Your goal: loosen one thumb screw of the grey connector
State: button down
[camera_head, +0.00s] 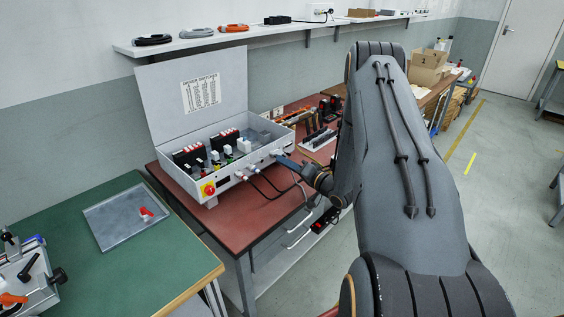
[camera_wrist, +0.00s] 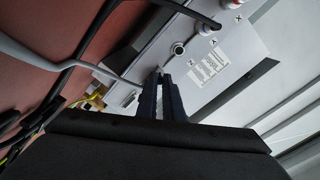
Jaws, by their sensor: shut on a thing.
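The grey connector (camera_head: 278,153) sits on the front wall of the open control box, at the tip of my gripper (camera_head: 287,162). In the wrist view my gripper (camera_wrist: 160,76) has its dark fingers close together, tips against the white panel beside the connector. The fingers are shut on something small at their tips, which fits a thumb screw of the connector. The fingers hide most of it. I cannot tell how far any screw is turned.
The control box (camera_head: 180,174) stands on a red-topped bench, its lid up. Dark cables (camera_head: 264,192) hang from its front wall, close to my gripper. A grey cable (camera_wrist: 45,62) crosses the wrist view. A green table (camera_head: 150,262) with a tray (camera_head: 115,228) is at left.

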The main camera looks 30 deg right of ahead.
jog(key=n, duration=0.4)
jog(key=shift+n, duration=0.3)
jog(key=n, duration=0.4)
jog(key=shift+n, duration=0.3)
jog(key=c, duration=2.1)
grip_release()
jog(key=shift+s, duration=0.1)
jog(key=shift+p+v, duration=0.75)
jog(key=shift+v, duration=2.2)
